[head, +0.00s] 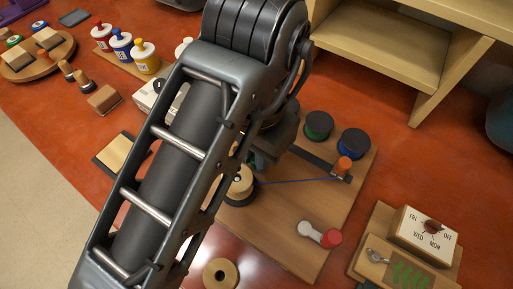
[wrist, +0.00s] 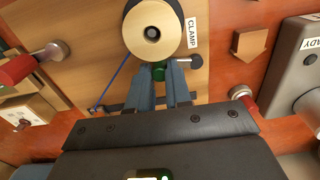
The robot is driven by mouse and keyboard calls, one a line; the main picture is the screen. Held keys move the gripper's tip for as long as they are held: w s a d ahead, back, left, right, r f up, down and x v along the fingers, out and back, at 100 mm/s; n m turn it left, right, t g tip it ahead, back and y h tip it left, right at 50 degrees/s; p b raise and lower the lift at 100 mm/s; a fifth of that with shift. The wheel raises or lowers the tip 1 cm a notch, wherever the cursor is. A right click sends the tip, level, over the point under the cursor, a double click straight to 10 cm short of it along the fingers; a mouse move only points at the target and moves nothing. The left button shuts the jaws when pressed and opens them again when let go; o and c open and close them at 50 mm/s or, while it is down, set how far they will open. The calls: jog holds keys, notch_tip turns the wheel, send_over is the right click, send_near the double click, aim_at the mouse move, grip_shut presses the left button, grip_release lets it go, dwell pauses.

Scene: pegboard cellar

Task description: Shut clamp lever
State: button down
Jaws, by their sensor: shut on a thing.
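The clamp lever has a dark round knob (wrist: 196,61) and a short stem beside the white CLAMP label (wrist: 192,32). Its green handle (wrist: 158,74) shows between my fingertips, just below the pale wooden spool (wrist: 153,28) in the wrist view. My gripper (wrist: 160,76) is shut on this handle, and the fingers cover part of it. In the head view my arm hides most of the clamp. The pale spool (head: 241,186) shows there partly, on the wooden board (head: 270,225).
A blue cord (head: 300,181) runs from the spool to an orange post (head: 344,165). Green (head: 318,125) and blue (head: 353,142) spools stand beyond a dark bar. A red-handled lever (head: 331,238) is on the near board.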

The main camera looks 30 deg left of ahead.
jog(key=c, duration=1.1)
grip_release()
jog(key=shift+o, duration=0.2)
jog(key=shift+r, duration=0.1)
notch_tip(320, 180, up, 6)
jog(key=p, duration=0.6)
jog(key=shift+f, duration=0.2)
jog(key=shift+r, duration=1)
